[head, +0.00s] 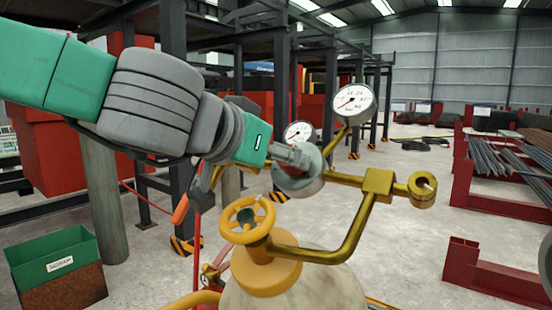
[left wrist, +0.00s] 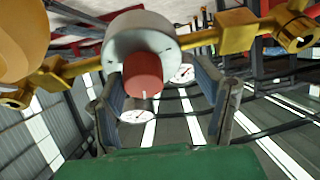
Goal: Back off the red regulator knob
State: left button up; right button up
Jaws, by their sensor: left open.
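The red regulator knob (left wrist: 142,76) shows in the left wrist view, in front of the round grey regulator body (left wrist: 140,38). My left gripper (head: 293,155) is open at the regulator. In the left wrist view, its two fingers (left wrist: 160,84) stand on either side of the knob, with a gap visible to the right finger. Whether the left finger touches the knob I cannot tell. My right gripper is in neither view.
Two white gauges, a larger one (head: 354,104) and a smaller one (head: 299,133), stand close to the gripper. A brass pipe (head: 350,240) and yellow handwheel (head: 247,218) sit below, on the cylinder (head: 300,290). A green scrap bin (head: 55,258) stands at lower left.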

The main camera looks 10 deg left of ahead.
pick_arm(q)
jog(key=shift+s+d+r, duration=0.1)
jog(key=shift+s+d, duration=0.1)
jog(key=shift+d, duration=0.4)
jog(key=shift+s+d+r, duration=0.1)
jog(key=shift+s+d, duration=0.05)
jog(key=shift+d, duration=0.4)
jog(key=c, duration=1.1)
jog(key=shift+w+a+f, duration=0.1)
jog(key=shift+w+a, duration=0.05)
jog(key=shift+a, duration=0.25)
jog(key=shift+c, duration=0.2)
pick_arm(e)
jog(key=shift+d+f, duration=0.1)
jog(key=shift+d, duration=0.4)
pick_arm(q)
jog(key=shift+d, duration=0.1)
jog(key=shift+p, duration=0.3)
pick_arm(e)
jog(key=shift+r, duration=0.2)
